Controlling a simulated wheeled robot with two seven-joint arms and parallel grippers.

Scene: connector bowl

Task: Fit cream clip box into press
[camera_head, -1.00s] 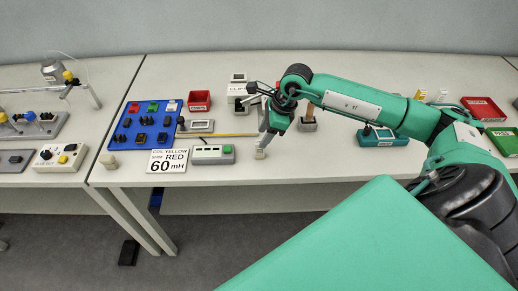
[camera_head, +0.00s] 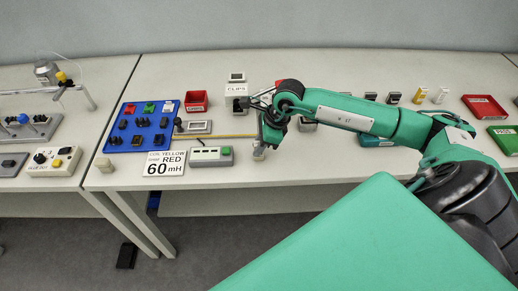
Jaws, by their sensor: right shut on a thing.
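My right gripper (camera_head: 261,147) points down at the front part of the table and is shut on a small pale block (camera_head: 259,155), which looks like the cream clip box. The block is at table height; whether it touches the table is too small to tell. My right forearm crosses above the table from the right. I cannot tell for sure which device is the press; a grey device with a dark knob (camera_head: 196,128) lies left of the gripper. A teal device (camera_head: 374,141) is mostly hidden behind my arm. My left gripper is not in view.
Behind are a blue parts board (camera_head: 140,127), a red bin (camera_head: 195,101) and a white CLIPS box (camera_head: 237,92). The table right of the gripper's front is clear.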

